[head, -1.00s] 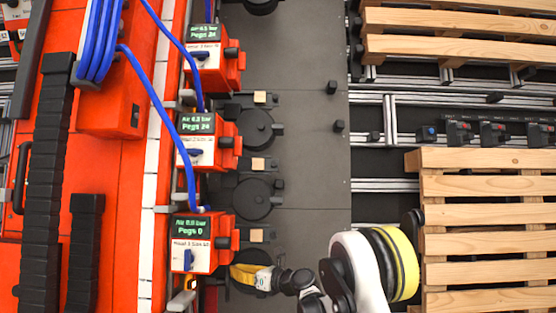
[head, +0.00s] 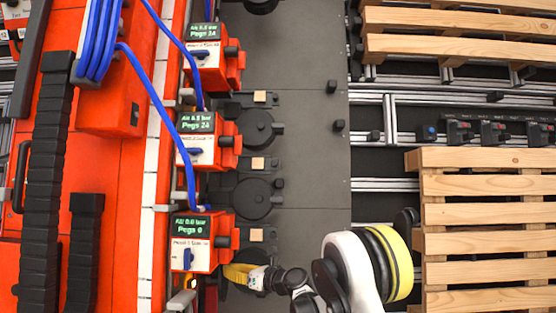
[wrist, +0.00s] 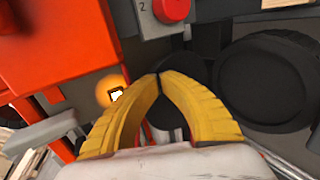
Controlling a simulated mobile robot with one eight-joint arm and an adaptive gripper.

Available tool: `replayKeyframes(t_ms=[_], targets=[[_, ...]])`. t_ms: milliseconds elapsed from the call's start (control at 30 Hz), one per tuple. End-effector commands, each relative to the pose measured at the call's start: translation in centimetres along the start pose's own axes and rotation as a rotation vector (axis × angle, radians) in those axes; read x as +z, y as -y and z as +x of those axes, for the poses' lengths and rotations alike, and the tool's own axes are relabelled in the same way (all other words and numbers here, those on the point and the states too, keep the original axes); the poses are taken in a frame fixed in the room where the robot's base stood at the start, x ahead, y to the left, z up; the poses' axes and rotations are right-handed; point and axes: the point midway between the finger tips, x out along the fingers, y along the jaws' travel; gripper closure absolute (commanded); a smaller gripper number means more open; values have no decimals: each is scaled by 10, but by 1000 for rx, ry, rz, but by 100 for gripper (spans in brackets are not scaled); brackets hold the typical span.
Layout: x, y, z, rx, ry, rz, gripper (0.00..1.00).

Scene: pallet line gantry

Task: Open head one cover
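The nearest orange-red head unit (head: 192,243) stands at lower left in the head view. Its green display shows air 0.0 bar and pegs 0, and its blue lever (head: 188,258) points up and down. Which head number its label gives is too small to tell. My gripper (head: 226,270) is beside the unit's lower right edge. In the wrist view the yellow fingertips of my gripper (wrist: 158,76) meet, with nothing visible between them. A dark round part lies behind the fingers, mostly hidden. I cannot tell which part is the cover.
An amber lamp (wrist: 116,94) glows left of the fingers in the wrist view. A large black disc (wrist: 266,82) lies to the right. Two other head units (head: 207,140) (head: 205,58) stand farther up the line. Wooden pallets (head: 485,230) are at right; the grey plate (head: 310,190) between is mostly clear.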

Motion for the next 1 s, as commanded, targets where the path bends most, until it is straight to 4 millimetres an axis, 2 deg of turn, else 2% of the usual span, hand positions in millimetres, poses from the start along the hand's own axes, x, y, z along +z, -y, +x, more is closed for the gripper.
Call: replayKeyframes(t_ms=[600,1000], targets=[[-1,-11,16,1,-1,0,100],[0,-11,15,-1,0,0,100]])
